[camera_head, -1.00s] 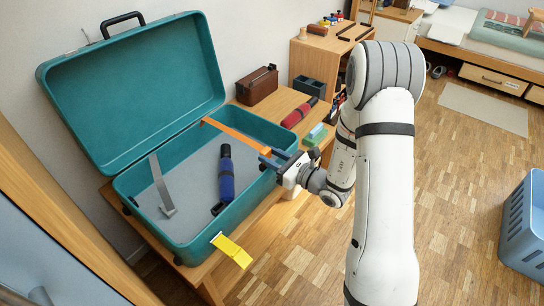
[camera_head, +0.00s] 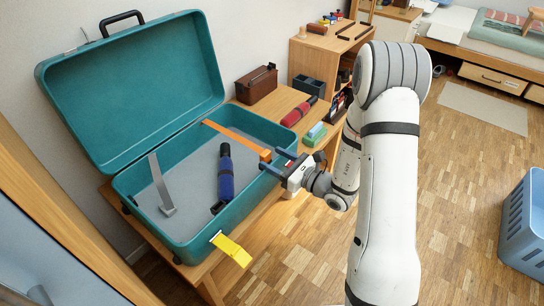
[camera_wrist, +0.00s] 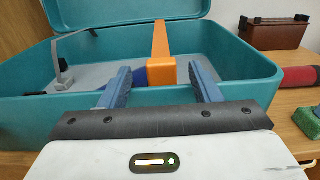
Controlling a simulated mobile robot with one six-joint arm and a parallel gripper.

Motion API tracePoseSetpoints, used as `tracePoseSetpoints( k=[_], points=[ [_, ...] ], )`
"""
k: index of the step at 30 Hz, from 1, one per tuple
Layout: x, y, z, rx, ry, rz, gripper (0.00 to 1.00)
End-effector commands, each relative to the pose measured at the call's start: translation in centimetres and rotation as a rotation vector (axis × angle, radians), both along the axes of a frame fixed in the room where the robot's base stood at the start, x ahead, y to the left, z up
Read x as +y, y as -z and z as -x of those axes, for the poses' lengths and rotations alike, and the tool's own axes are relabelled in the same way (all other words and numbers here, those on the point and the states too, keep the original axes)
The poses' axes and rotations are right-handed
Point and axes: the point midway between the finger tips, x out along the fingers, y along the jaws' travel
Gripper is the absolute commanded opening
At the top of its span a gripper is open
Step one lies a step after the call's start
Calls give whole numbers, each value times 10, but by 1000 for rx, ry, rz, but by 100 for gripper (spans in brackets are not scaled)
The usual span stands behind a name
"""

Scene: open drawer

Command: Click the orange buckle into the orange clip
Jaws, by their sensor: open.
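An orange strap (camera_head: 236,137) runs across the inside of the teal case, from its back wall toward the front right wall. Its near end is a thicker orange block (camera_head: 265,156), also in the wrist view (camera_wrist: 161,73). I cannot tell buckle from clip there, or whether they are joined. My gripper (camera_head: 271,158) is open at the case's right wall. In the wrist view its two blue fingers (camera_wrist: 160,70) stand apart, left and right of the orange block, with visible gaps; it is not gripped.
The open teal case (camera_head: 180,245) stands on a wooden table. Inside are a blue and black cylinder (camera_head: 226,178) and a grey strap (camera_head: 161,186). A yellow strap (camera_head: 231,248) hangs over the front rim. A brown box (camera_head: 256,84) and red roll (camera_head: 298,111) lie behind.

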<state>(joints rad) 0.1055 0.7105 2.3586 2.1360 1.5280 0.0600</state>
Motion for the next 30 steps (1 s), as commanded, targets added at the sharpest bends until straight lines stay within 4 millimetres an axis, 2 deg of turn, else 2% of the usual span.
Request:
tracePoseSetpoints(
  k=[6,12,30],
  points=[
    [-32,-1,24,4,7,-2,57],
    [-46,-1,36,0,4,-2,57],
    [-47,-4,38,-5,-5,0,57]
  ],
)
